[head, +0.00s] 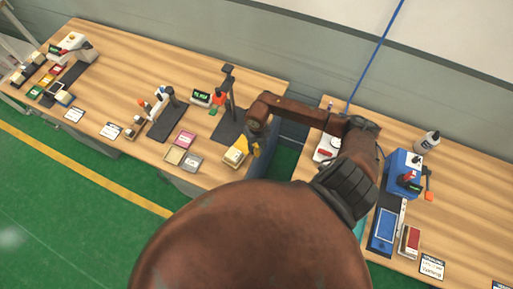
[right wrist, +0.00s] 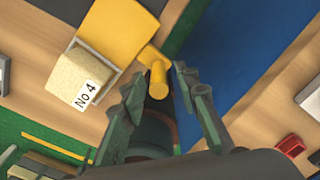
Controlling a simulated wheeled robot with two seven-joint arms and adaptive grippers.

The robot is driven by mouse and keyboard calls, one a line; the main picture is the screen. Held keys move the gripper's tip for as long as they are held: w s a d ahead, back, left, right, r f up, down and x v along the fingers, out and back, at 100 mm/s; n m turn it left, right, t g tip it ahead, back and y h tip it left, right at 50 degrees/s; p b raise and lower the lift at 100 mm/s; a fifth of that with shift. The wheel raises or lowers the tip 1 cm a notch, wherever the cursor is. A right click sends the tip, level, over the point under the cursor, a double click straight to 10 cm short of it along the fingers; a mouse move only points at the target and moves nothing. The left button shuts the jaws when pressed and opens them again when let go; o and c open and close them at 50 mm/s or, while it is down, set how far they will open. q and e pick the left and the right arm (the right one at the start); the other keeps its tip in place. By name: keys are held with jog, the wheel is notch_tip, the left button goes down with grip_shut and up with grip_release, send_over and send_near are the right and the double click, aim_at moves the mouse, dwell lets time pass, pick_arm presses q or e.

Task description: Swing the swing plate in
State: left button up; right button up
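In the right wrist view, a yellow plate (right wrist: 112,32) lies at the upper left, with a yellow peg-like handle (right wrist: 157,72) at its lower right. I take it to be the swing plate. The plate also shows small in the head view (head: 236,152), at the right end of the left table. My right gripper (right wrist: 164,76) is open, its two greenish fingers on either side of the handle. A gap shows on the right finger's side; contact on the left is unclear. My left gripper is out of view.
A cream block (right wrist: 72,76) labelled No 4 sits beside the yellow plate. A blue surface (right wrist: 245,65) lies right of the gripper. In the head view, a black stand (head: 229,122) is near the arm, and a blue device (head: 404,172) stands on the right table.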

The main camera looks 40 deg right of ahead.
grip_shut()
dwell(0.3)
